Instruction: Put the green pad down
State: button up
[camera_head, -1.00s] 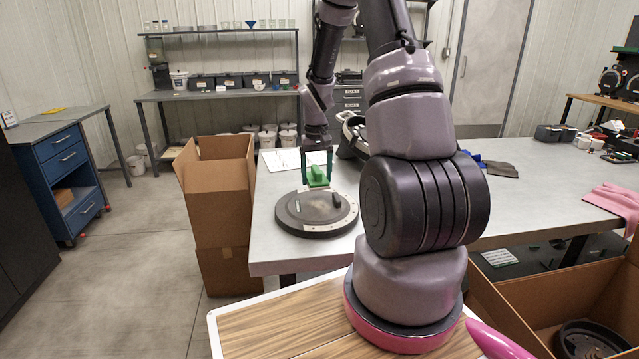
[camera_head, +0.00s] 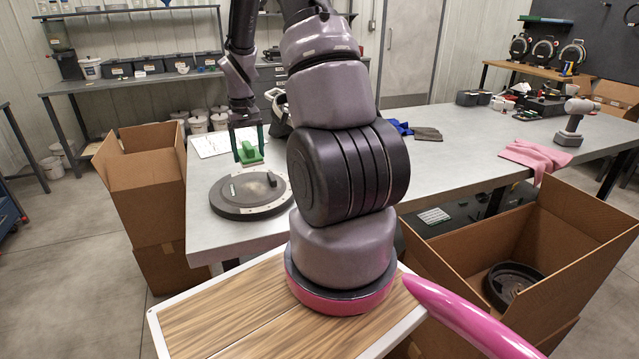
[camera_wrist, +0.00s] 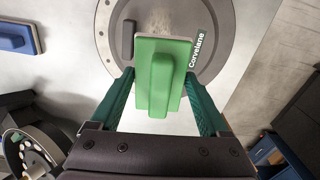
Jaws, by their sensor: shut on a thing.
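The green pad (camera_head: 249,153) is in my gripper (camera_head: 248,148), above the far edge of a round dark disc (camera_head: 226,206) on the grey table (camera_head: 212,247). In the wrist view the pad (camera_wrist: 160,80) shows its raised green handle, with my gripper's green fingers (camera_wrist: 160,92) on both sides of it. My gripper is shut on the pad. The disc (camera_wrist: 225,40) lies beyond and below the pad in that view. The pad hides part of the disc, and whether they touch cannot be told.
A white sheet (camera_head: 212,143) lies behind the disc. In the wrist view a blue pad (camera_wrist: 18,37) lies at the upper left. A pink cloth (camera_head: 536,156) and a drill (camera_head: 573,122) are on the table's right part. Cardboard boxes (camera_head: 150,170) stand beside the table. The table's middle is clear.

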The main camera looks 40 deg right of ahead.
jog(key=s+d+m, duration=0.1)
jog(key=s+d, duration=0.9)
jog(key=d, duration=0.3)
jog(key=s+d, duration=0.9)
jog(key=d, duration=0.5)
jog(key=f, duration=0.5)
jog(key=shift+s+f, duration=0.3)
jog(key=shift+f, duration=2.6)
jog(key=shift+f, duration=0.15)
jog(key=o, duration=1.5)
jog(key=shift+c, duration=0.2)
jog(key=shift+f, duration=0.1)
jog(key=shift+a, duration=0.15)
